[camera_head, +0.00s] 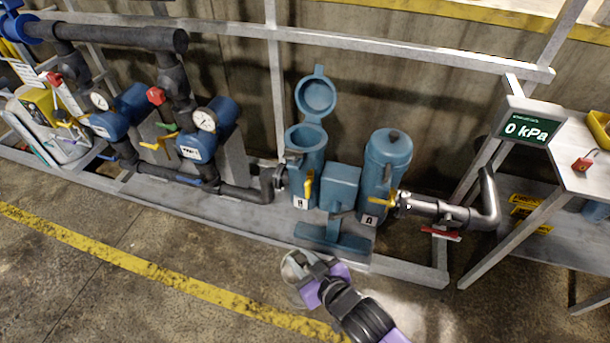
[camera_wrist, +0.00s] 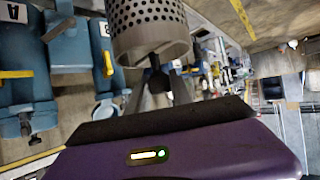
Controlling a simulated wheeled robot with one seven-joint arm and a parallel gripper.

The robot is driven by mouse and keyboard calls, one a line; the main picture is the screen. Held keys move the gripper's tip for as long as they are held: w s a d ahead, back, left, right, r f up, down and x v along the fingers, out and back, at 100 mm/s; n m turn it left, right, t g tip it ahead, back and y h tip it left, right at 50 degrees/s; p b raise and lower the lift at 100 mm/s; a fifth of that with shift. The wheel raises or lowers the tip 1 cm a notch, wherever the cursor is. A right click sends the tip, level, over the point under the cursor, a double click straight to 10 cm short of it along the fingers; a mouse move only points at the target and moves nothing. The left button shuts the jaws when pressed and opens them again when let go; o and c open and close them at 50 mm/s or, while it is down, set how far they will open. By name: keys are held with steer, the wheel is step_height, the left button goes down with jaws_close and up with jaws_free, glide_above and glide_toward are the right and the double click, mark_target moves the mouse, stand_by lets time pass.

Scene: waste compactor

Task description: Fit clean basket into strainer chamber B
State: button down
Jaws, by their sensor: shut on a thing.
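Strainer chamber B (camera_head: 305,165) is a blue upright cylinder with its round lid (camera_head: 317,95) swung open behind its mouth. A yellow handle stands on its front. My gripper (camera_head: 314,270) is in front of the strainer unit, low in the head view and apart from chamber B. It is shut on the clean basket (camera_head: 296,266), a pale grey cylinder partly hidden by the gripper. In the wrist view the basket (camera_wrist: 150,38) shows a perforated wall, a plain rim and a dark stem with a knob. Chamber B (camera_wrist: 102,60) also shows there, beyond the basket.
Strainer chamber A (camera_head: 386,165) stands closed to the right, past a blue middle block (camera_head: 340,187). A pipe with a yellow handle leaves it. A pressure display (camera_head: 532,130) reads 0 kPa. Pumps with gauges (camera_head: 203,130) stand left. The floor before the frame is open.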

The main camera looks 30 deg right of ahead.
step_height(320, 180, up, 11)
steer(key=p, duration=0.9)
steer(key=shift+f+p, duration=0.2)
steer(key=shift+p, duration=0.15)
steer(key=shift+f, duration=0.25)
